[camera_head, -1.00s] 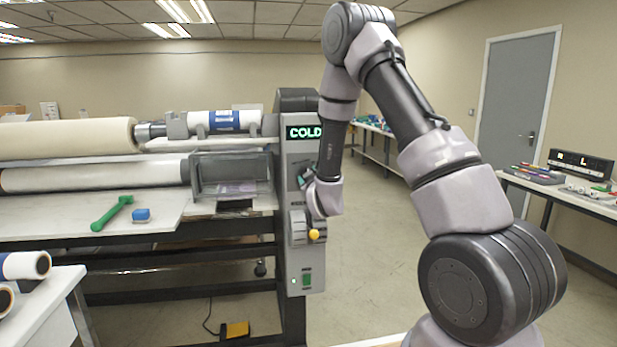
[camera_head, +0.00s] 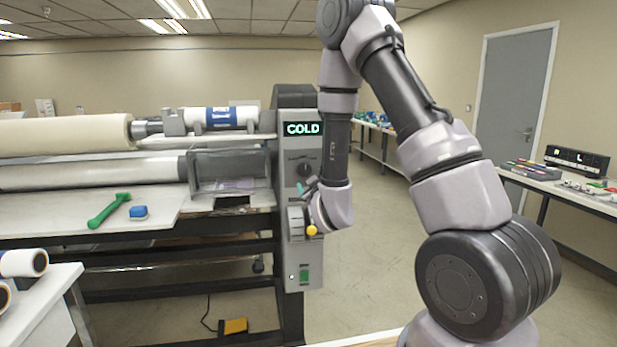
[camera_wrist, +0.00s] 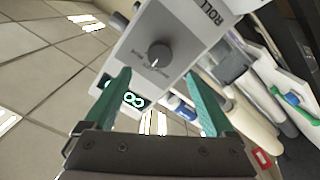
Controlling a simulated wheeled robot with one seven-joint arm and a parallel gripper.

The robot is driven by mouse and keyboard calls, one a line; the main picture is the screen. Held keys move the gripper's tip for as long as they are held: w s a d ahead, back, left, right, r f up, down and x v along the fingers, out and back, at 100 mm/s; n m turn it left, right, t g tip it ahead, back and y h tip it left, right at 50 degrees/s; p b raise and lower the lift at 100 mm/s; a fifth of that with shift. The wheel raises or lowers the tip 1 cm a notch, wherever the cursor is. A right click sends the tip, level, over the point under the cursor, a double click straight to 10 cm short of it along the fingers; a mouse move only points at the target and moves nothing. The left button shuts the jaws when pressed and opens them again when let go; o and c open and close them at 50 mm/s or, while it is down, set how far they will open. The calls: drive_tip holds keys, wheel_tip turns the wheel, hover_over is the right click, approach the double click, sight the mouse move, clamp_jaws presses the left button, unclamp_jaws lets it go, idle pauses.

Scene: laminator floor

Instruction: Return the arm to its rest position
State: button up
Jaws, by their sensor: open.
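My gripper (camera_wrist: 160,105) shows in the wrist view with its two green fingers apart and nothing between them. Past the fingertips is the laminator's grey control panel with a dark round knob (camera_wrist: 158,54) and part of the lit display (camera_wrist: 133,99). In the head view my arm reaches out and bends down, and its wrist is beside the laminator's control panel (camera_head: 302,222). There the knob (camera_head: 304,169) is clear of my wrist, and the display (camera_head: 303,129) reads COLD. The green fingers show only partly in that view.
A yellow knob (camera_head: 311,230) is close to my wrist. A side table (camera_head: 562,190) stands at right, and a yellow pedal (camera_head: 235,326) is on the floor. Open floor lies between the laminator and side table.

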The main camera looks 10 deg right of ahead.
drive_tip(key=shift+s, duration=0.8)
drive_tip(key=s+d+r+m+g, duration=0.2)
drive_tip(key=d+r+m, duration=0.15)
drive_tip(key=r, duration=0.25)
drive_tip(key=s+d+r+m+g, duration=0.2)
drive_tip(key=r+m+g, duration=0.1)
drive_tip(key=r+m, duration=0.25)
drive_tip(key=s+r+m+g+y, duration=0.1)
drive_tip(key=s+r+g, duration=0.2)
drive_tip(key=s, duration=0.9)
drive_tip(key=s+r+g+y, duration=0.1)
drive_tip(key=s+r, duration=0.4)
drive_tip(key=s, duration=0.8)
drive_tip(key=shift+d+m+g, duration=0.2)
drive_tip(key=shift+m+g, duration=0.2)
drive_tip(key=shift+g, duration=0.5)
